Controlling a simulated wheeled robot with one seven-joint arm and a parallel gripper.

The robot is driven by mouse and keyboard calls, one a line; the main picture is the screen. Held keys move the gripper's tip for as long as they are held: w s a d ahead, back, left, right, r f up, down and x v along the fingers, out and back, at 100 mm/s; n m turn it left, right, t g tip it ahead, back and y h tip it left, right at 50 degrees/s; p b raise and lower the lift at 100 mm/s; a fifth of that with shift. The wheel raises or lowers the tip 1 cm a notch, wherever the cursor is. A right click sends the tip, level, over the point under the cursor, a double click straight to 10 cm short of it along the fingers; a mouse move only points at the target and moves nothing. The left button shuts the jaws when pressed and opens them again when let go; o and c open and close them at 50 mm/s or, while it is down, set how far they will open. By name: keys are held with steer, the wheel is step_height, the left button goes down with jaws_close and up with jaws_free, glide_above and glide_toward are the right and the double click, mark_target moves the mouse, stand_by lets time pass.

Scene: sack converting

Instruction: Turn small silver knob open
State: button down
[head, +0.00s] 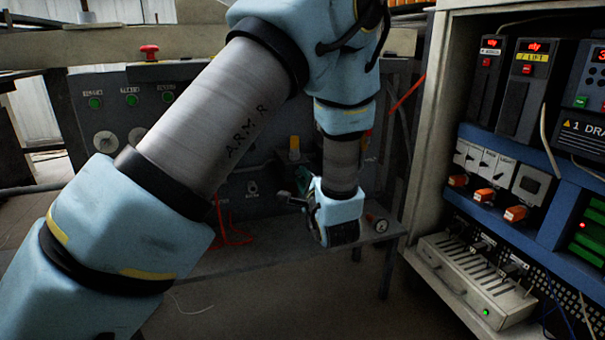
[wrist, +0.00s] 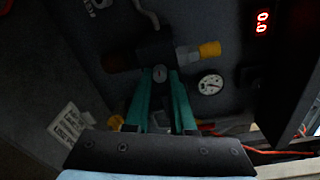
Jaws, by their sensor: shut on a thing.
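The small silver knob (wrist: 159,73) shows in the wrist view, small and round, between the tips of my gripper's teal fingers. My gripper (wrist: 160,82) is shut on it. The knob sits at the lower side of a dark valve body (wrist: 155,50) with a yellow end on the right and an orange-brown end on the left. In the head view my gripper (head: 298,199) reaches the grey machine panel low in the middle. The knob cannot be made out there, and its turn angle cannot be read.
A round white gauge (wrist: 210,84) is right of the fingers in the wrist view. A dark box with red digits (wrist: 263,22) stands close on the right.

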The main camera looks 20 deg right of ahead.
steer(key=m+p, duration=0.9)
steer(key=m+y+p, duration=0.1)
steer(key=m+p, duration=0.8)
steer(key=m, duration=0.1)
steer(key=shift+y+p, duration=0.3)
steer(key=shift+p, duration=0.05)
steer(key=m+p, duration=0.3)
steer(key=m, duration=0.1)
steer(key=shift+m+t, duration=0.3)
steer(key=shift+t, duration=0.1)
steer(key=m+p, duration=0.1)
steer(key=m, duration=0.4)
steer(key=shift+f+p, duration=0.1)
steer(key=shift+p, duration=0.25)
steer(key=m, duration=0.6)
steer(key=shift+a+t+p, duration=0.1)
steer(key=shift+t+p, duration=0.2)
steer(key=shift+p, duration=0.05)
steer(key=shift+m+h, duration=0.4)
steer(key=shift+m, duration=2.1)
